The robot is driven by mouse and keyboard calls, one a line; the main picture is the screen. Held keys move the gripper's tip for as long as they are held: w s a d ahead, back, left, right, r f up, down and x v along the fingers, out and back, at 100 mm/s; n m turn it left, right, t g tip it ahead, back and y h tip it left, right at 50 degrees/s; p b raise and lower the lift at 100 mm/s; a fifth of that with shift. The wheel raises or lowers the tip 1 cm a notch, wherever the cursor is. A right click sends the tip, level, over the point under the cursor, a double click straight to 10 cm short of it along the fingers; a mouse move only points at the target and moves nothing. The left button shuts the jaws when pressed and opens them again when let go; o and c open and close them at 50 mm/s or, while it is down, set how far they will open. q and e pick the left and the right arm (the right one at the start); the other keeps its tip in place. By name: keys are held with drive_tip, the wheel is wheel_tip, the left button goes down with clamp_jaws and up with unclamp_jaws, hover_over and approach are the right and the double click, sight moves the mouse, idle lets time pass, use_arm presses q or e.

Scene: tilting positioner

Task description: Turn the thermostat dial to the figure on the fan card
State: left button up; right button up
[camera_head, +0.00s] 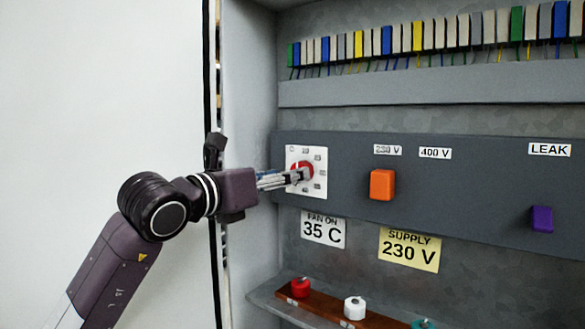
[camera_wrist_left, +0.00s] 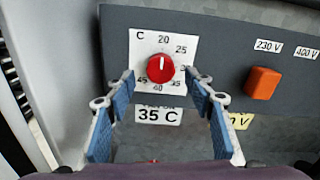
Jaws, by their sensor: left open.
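The red thermostat dial (camera_wrist_left: 160,68) sits on a white scale plate (camera_wrist_left: 146,44) marked in C. Its white pointer line points up, close to 20. In the head view the dial (camera_head: 308,168) is partly covered by my gripper. The fan card (camera_head: 323,230) below reads "FAN ON 35 C"; it also shows in the left wrist view (camera_wrist_left: 158,116). My left gripper (camera_head: 298,176) is open in front of the plate. In the left wrist view its blue-padded fingers (camera_wrist_left: 160,76) stand to either side of the dial; I cannot tell whether they touch it. My right gripper is out of view.
An orange switch (camera_head: 382,184) under the 230 V and 400 V labels and a purple switch (camera_head: 542,219) under LEAK are to the right. A yellow supply card (camera_head: 409,249) reads 230 V. A shelf below holds a brown strip (camera_head: 330,304) with red and white knobs.

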sight(301, 164)
use_arm(q)
drive_tip(key=shift+p+x, duration=0.45)
drive_tip(key=shift+x, duration=1.15)
drive_tip(key=shift+c, duration=0.5)
drive_tip(key=c, duration=1.1)
drive_tip(key=shift+o, duration=0.2)
